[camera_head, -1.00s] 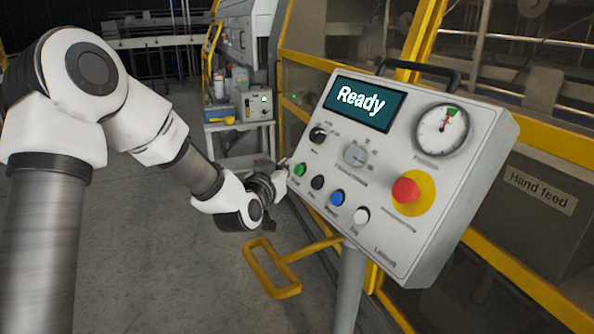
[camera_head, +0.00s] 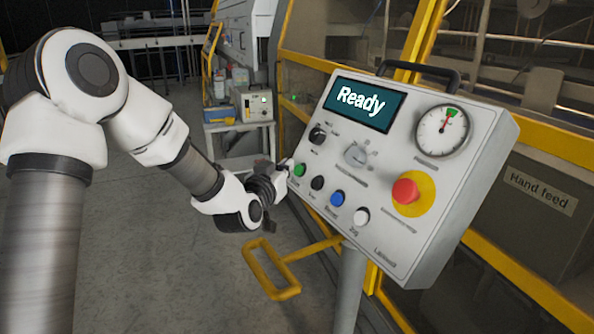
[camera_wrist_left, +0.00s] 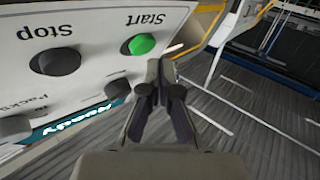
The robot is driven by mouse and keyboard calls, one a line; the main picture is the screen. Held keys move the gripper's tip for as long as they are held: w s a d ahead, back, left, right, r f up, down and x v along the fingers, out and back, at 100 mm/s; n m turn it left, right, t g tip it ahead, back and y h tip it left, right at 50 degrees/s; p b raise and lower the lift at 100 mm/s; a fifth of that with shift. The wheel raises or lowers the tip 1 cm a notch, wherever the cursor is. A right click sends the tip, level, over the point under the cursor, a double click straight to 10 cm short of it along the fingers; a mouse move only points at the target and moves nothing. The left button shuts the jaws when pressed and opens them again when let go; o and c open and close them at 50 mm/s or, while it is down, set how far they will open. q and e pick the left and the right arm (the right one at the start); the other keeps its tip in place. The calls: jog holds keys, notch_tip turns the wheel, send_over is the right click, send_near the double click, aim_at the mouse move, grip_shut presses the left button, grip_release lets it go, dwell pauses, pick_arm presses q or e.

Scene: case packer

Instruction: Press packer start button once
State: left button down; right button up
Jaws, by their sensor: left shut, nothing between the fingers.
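The grey control panel (camera_head: 325,229) stands tilted on a post, and its screen (camera_head: 362,104) reads "Ready". The green start button (camera_head: 299,170) is at the left end of the lower button row. It also shows in the left wrist view (camera_wrist_left: 142,44), beside the label "Start" and the dark stop button (camera_wrist_left: 58,61). My left gripper (camera_head: 287,166) is at the panel's left edge, close to the green button. In the left wrist view my left gripper (camera_wrist_left: 163,78) is shut and empty, its tips just below the green button in the picture. I cannot tell whether they touch. My right gripper is not in view.
A blue button (camera_head: 337,198), a white button (camera_head: 361,216) and a red emergency stop (camera_head: 405,190) are on the same panel. A yellow bar (camera_head: 270,272) juts out below it. A small cart (camera_head: 240,127) stands behind. The floor at left is open.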

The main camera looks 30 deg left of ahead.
pick_arm(q)
jog(key=shift+w+d+f, duration=0.2)
jog(key=shift+w+f, duration=0.05)
jog(key=shift+w, duration=0.1)
jog(key=shift+w+d+f+b, duration=0.15)
jog(key=shift+w+f+b, duration=0.1)
jog(key=shift+b, duration=0.25)
dwell(0.4)
jog(key=shift+r, duration=0.15)
jog(key=shift+s+a+r, duration=0.2)
jog(key=shift+s, duration=0.1)
jog(key=shift+s+a+r+p, duration=0.15)
jog(key=shift+s+p, duration=0.15)
jog(key=shift+s, duration=0.05)
